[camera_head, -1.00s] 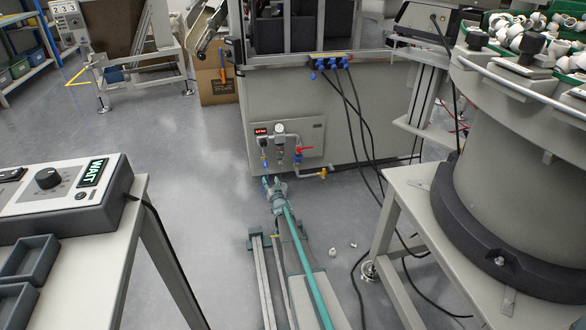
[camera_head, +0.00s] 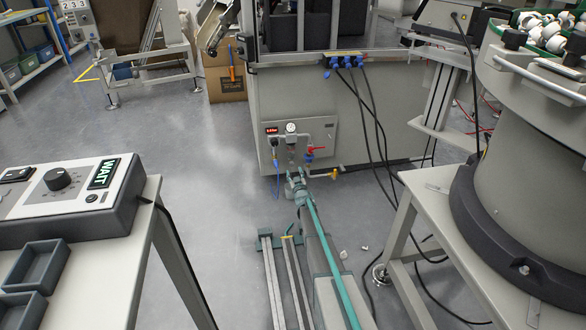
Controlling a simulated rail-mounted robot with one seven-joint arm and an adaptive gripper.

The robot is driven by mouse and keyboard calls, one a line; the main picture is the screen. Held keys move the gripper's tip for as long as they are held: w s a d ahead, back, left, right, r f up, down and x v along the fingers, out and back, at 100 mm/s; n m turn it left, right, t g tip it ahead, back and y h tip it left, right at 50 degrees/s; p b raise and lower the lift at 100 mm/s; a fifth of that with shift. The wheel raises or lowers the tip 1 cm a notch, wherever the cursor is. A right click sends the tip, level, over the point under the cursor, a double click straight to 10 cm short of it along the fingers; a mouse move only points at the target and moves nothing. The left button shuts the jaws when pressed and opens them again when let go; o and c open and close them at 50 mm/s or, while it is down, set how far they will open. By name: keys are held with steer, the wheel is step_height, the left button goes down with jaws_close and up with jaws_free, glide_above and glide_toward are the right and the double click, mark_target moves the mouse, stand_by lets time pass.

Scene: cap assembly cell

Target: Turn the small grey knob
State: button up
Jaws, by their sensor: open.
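A small panel (camera_head: 328,134) on the front of the grey machine cabinet carries a red digital display (camera_head: 271,130), a round white gauge (camera_head: 291,127) and a valve with a red handle (camera_head: 317,150). A small greyish part (camera_head: 291,143) sits just below the gauge; it is too small to tell surely whether this is the grey knob. My gripper (camera_head: 295,174) is open and appears just below the panel in the picture, fingers toward the cabinet. It looks empty, and I cannot tell its distance from the panel.
A control box with a black dial (camera_head: 57,179) and a WAIT display stands on the left table (camera_head: 142,225) beside grey trays (camera_head: 47,264). A large round feeder (camera_head: 520,160) stands on a right stand. Black cables (camera_head: 375,145) hang right of the panel.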

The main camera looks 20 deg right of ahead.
mark_target(292, 165)
steer(key=b+x, duration=0.1)
steer(key=x, duration=0.5)
steer(key=shift+w+f, duration=0.1)
steer(key=shift+w, duration=0.05)
jaws_close()
